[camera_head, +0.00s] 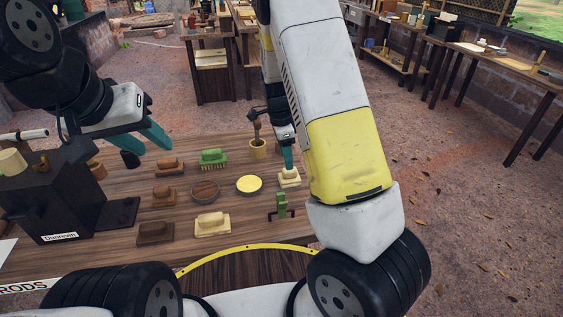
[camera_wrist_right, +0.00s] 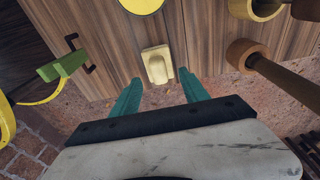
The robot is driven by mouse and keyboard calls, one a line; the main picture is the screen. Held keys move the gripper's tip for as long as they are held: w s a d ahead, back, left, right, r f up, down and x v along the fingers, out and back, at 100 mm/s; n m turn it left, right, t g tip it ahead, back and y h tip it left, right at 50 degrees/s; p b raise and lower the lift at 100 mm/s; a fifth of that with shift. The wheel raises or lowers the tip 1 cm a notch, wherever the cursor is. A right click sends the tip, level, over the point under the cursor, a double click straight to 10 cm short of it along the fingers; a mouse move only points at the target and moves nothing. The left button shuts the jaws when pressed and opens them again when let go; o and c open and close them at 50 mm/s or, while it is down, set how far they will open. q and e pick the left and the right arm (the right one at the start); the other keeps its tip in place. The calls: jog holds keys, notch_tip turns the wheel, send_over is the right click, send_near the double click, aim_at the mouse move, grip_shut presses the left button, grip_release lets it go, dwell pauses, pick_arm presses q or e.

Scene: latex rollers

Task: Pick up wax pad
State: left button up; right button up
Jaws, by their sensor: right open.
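A small cream pad with a raised grip on top, which looks like the wax pad (camera_head: 289,178), sits on the right part of the wooden table. It also shows in the right wrist view (camera_wrist_right: 157,65), just beyond the fingertips. My right gripper (camera_head: 288,158) is open over it; in the right wrist view its two teal fingers (camera_wrist_right: 160,90) are apart with nothing between them. A similar, larger cream pad (camera_head: 212,224) lies near the front of the table. My left gripper (camera_head: 145,141) is open and empty above the table's left part.
A yellow disc (camera_head: 249,184), a dark round dish (camera_head: 205,190), a green brush (camera_head: 213,157) and several brown pads surround the middle. A black machine (camera_head: 65,195) is left.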

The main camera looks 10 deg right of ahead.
aim_at(289, 176)
jog(key=f, duration=0.3)
jog(key=d+f, duration=0.1)
jog(key=f, duration=0.2)
jog(key=shift+s+d, duration=0.1)
grip_shut()
